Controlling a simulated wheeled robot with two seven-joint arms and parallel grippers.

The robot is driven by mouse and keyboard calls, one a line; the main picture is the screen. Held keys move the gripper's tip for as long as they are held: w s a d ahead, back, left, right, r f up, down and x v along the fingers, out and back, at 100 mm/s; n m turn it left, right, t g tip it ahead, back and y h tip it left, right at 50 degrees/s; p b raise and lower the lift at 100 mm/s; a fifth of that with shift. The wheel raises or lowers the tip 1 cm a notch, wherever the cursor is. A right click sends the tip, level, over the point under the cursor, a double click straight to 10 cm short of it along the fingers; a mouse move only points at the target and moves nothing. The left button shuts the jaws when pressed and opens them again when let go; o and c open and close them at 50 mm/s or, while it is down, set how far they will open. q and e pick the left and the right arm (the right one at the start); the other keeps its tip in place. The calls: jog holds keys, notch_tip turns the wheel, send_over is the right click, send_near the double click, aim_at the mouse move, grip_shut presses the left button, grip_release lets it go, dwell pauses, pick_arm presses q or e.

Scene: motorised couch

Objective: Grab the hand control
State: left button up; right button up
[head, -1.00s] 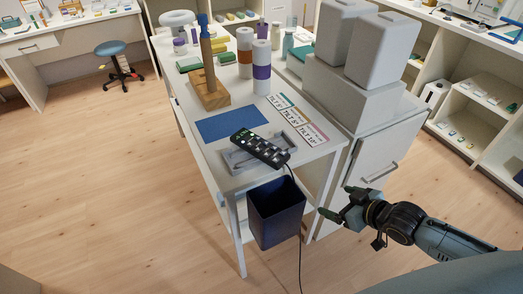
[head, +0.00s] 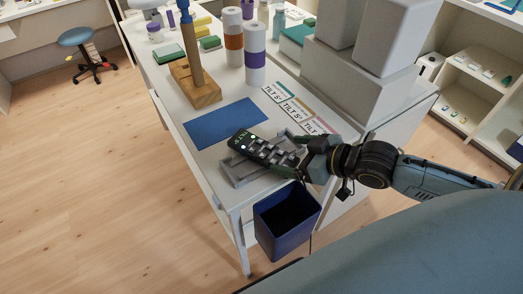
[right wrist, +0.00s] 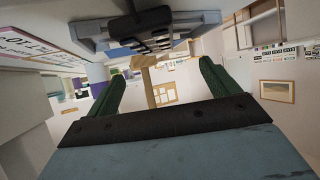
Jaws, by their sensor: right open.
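The hand control (head: 262,150) is a dark slab with light buttons. It lies tilted on a grey cradle (head: 240,178) at the front of the white table, and its right end is close to my right gripper. My right gripper (head: 308,157) comes in from the right at the table's front right corner. In the right wrist view its two green fingers (right wrist: 160,88) are wide apart with nothing between them. The hand control (right wrist: 150,28) shows there at the top, beyond and above the fingers. My left gripper is not in view.
A blue bin (head: 287,222) hangs at the table's front edge, below my right gripper. A blue mat (head: 225,122), tilt cards (head: 290,108) and a wooden block with a post (head: 193,88) are behind the cradle. Large grey blocks (head: 350,85) stand at right.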

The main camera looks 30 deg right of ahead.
aim_at(264, 150)
jog(key=x, duration=0.2)
jog(key=shift+w+a+f, duration=0.1)
jog(key=shift+w+f, duration=0.1)
jog(key=shift+w, duration=0.1)
jog(key=shift+b+x, duration=0.4)
jog(key=shift+x, duration=0.75)
jog(key=shift+w+f, duration=0.1)
jog(key=shift+w, duration=0.1)
jog(key=x, duration=0.2)
jog(key=b+x, duration=0.1)
jog(key=x, duration=0.1)
jog(key=shift+w+d+f, duration=0.1)
jog(key=shift+d+f, duration=0.2)
jog(key=shift+f, duration=0.05)
jog(key=shift+w+a+f, duration=0.15)
jog(key=shift+w+a, duration=0.05)
jog(key=shift+w, duration=0.1)
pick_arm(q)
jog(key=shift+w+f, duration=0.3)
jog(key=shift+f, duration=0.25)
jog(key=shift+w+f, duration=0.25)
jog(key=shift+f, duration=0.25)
pick_arm(e)
jog(key=c, duration=1.2)
